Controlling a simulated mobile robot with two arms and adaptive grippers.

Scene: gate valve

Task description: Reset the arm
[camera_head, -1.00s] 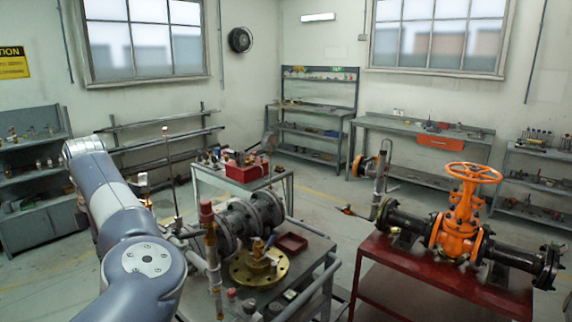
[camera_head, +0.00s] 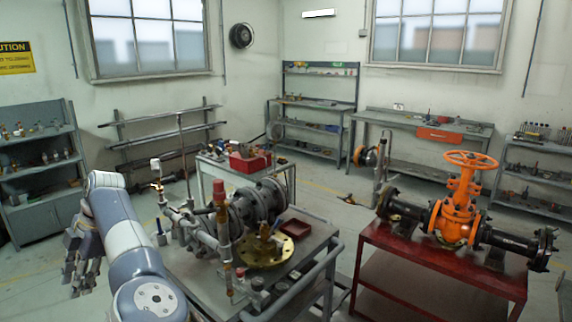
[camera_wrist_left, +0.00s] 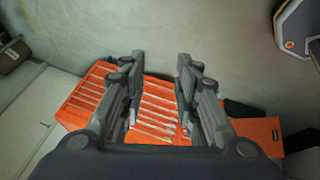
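My left arm comes in at the lower left of the head view. Its gripper (camera_head: 82,268) hangs in front of the grey shelf cabinet, clear of the tables. In the left wrist view the two fingers (camera_wrist_left: 160,62) stand apart with nothing held between them. The orange gate valve (camera_head: 456,215), with an orange handwheel (camera_head: 471,160) on top and black pipe ends, stands upright on the red table (camera_head: 420,250), far from the gripper. My right gripper is not in view.
A grey cart (camera_head: 330,262) with flanged pipework (camera_head: 258,204) stands right of my left arm. The grey shelf cabinet (camera_head: 45,212) is at the left. An orange slotted object (camera_wrist_left: 160,100) lies beyond the fingers in the left wrist view. Floor shows between cabinet and cart.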

